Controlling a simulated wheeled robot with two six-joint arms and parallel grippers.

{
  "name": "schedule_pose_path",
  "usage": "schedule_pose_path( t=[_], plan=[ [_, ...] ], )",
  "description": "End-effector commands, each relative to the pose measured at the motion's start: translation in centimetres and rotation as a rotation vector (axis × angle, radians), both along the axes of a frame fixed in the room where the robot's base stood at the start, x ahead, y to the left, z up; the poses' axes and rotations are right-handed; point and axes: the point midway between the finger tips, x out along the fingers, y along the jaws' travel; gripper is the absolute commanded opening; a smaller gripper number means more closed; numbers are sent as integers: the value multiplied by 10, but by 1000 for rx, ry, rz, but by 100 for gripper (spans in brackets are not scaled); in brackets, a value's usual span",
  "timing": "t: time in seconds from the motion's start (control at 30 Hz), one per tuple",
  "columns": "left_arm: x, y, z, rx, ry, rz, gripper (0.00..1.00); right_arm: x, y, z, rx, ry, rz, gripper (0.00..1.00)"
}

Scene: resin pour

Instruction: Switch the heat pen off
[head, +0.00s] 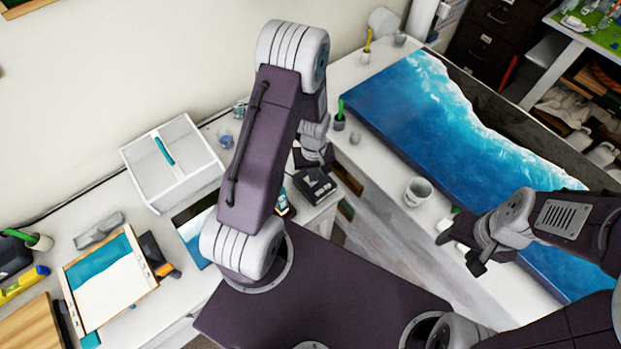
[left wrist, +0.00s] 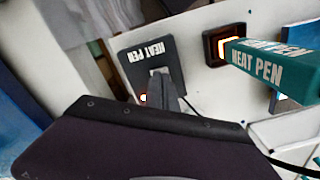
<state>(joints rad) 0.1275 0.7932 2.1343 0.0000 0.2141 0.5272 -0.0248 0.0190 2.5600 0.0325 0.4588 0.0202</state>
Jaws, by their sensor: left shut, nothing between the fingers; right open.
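The black heat pen box (left wrist: 140,55), lettered HEAT PEN, sits on the white bench in the left wrist view. It also shows in the head view (head: 318,187). A small orange light (left wrist: 143,98) glows near its lower edge. The teal heat pen (left wrist: 275,68) lies to its right, its end at a dark holder (left wrist: 226,42) glowing orange. My left gripper (left wrist: 160,76) is shut and empty, its fingers over the box and hiding part of it; I cannot tell if they touch. My right gripper (head: 468,250) is open and empty over the blue resin table's near side.
A white open box (head: 185,180) with a teal item stands left of my left arm. A clipboard-like teal and white panel (head: 110,285) lies at the left. A grey cup (head: 418,190) and a blue wave-pattern slab (head: 400,100) are on the right-hand table. A floor gap separates the tables.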

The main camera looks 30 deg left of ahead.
Motion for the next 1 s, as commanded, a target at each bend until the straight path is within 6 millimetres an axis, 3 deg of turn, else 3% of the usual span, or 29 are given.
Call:
schedule_pose_path(
  t=[1.0],
  plan=[
    [0, 0, -10, 0, 0, 0, 0, 0, 0, -8, 0, 0, 0, 55]
  ],
)
